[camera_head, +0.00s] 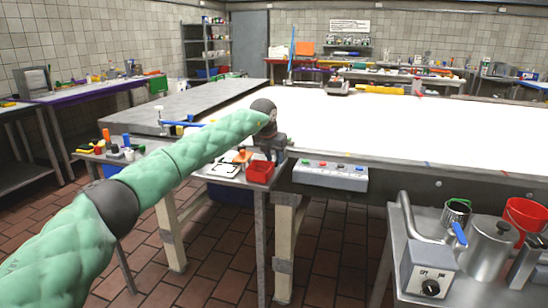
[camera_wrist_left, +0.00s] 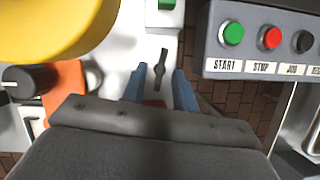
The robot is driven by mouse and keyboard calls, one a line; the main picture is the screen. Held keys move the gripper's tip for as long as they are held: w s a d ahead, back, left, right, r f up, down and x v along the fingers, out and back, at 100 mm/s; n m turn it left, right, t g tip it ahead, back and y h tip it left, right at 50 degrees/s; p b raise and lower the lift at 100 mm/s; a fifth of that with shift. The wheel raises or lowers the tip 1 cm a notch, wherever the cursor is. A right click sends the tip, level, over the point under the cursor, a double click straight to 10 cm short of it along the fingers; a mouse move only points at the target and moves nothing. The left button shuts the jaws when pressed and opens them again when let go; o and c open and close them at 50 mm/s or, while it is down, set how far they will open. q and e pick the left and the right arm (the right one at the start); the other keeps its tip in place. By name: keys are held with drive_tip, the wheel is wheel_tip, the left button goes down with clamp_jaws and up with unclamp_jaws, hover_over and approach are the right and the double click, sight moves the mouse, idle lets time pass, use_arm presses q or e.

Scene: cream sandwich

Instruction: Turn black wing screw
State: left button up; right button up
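The black wing screw (camera_wrist_left: 160,68) shows in the left wrist view as a thin dark upright shape on a white surface (camera_wrist_left: 143,58). My left gripper (camera_wrist_left: 158,78) has its two blue fingers apart. The screw's near end lies between the fingertips in the picture, with a gap on each side. I cannot tell whether the fingers are level with it. In the head view my left gripper (camera_head: 271,150) hangs over the small side table by the long white worktop, and the screw cannot be made out there. My right gripper is not in view.
A grey control box (camera_head: 330,175) with coloured buttons is right of the gripper; its START button (camera_wrist_left: 231,33) shows close by. A yellow round thing (camera_wrist_left: 55,25) and an orange piece (camera_wrist_left: 62,88) are to the left.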

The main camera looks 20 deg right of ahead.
use_arm(q)
clamp_jaws()
drive_tip(key=shift+w+a+m+g+h, duration=0.15)
drive_tip(key=shift+m+g, duration=0.15)
drive_tip(key=shift+m, duration=0.5)
drive_tip(key=shift+d+m+g+h, duration=0.15)
drive_tip(key=shift+m+g, duration=0.15)
drive_tip(key=shift+m, duration=0.5)
drive_tip(key=shift+a, duration=0.1)
drive_tip(key=shift+o, duration=0.2)
unclamp_jaws()
drive_tip(key=v, duration=0.7)
drive_tip(key=shift+a+r, duration=0.15)
drive_tip(key=shift+r, duration=0.2)
